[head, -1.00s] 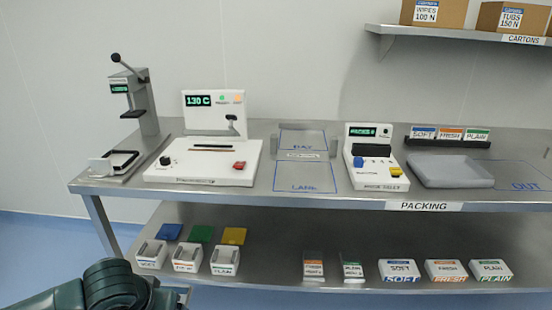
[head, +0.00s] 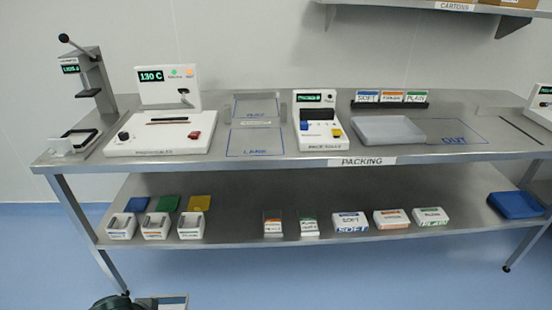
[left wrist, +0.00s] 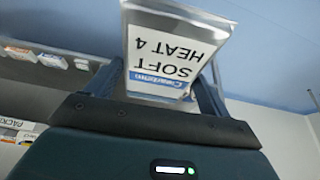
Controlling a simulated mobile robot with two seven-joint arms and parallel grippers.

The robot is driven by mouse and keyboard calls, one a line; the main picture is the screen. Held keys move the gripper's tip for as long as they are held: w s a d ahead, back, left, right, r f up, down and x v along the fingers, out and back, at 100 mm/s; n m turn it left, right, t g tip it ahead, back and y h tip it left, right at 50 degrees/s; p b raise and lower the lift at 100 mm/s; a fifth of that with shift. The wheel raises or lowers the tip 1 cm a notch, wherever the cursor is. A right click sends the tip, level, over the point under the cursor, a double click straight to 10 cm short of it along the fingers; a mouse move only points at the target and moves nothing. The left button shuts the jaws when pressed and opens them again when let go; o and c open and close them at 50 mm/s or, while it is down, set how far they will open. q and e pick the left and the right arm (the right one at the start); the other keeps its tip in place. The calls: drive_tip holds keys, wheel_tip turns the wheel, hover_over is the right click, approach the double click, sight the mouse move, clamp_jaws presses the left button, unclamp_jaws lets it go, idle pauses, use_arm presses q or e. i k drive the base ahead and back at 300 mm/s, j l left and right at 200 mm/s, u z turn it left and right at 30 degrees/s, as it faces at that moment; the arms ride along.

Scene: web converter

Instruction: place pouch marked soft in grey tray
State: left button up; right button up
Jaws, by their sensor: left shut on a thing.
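The pouch marked soft (left wrist: 172,50) is a clear-edged packet with a white label reading "SOFT HEAT 4", upside down in the left wrist view. My left gripper (left wrist: 158,78) is shut on it, with a dark finger on each side. The grey tray (head: 390,130) sits on the bench top, right of the pack machine, and looks empty. My right gripper is not in view.
The steel bench (head: 230,163) carries a sealer (head: 160,145), a press (head: 85,90) and a pack machine (head: 318,135). An outlined "OUT" area (head: 455,132) right of the tray is clear. Label blocks (head: 392,97) stand behind the tray. Bins, cartons and a blue tray (head: 516,206) sit on the lower shelf.

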sight(385, 133)
drive_tip(key=i+l, duration=0.1)
drive_tip(key=l, duration=0.65)
drive_tip(key=i+l, duration=0.1)
drive_tip(key=l, duration=0.6)
drive_tip(key=i+l, duration=0.1)
drive_tip(key=l, duration=0.65)
drive_tip(key=i+l, duration=0.1)
drive_tip(key=l, duration=0.6)
drive_tip(key=i+l, duration=0.1)
drive_tip(key=l, duration=0.65)
drive_tip(key=i+u, duration=0.05)
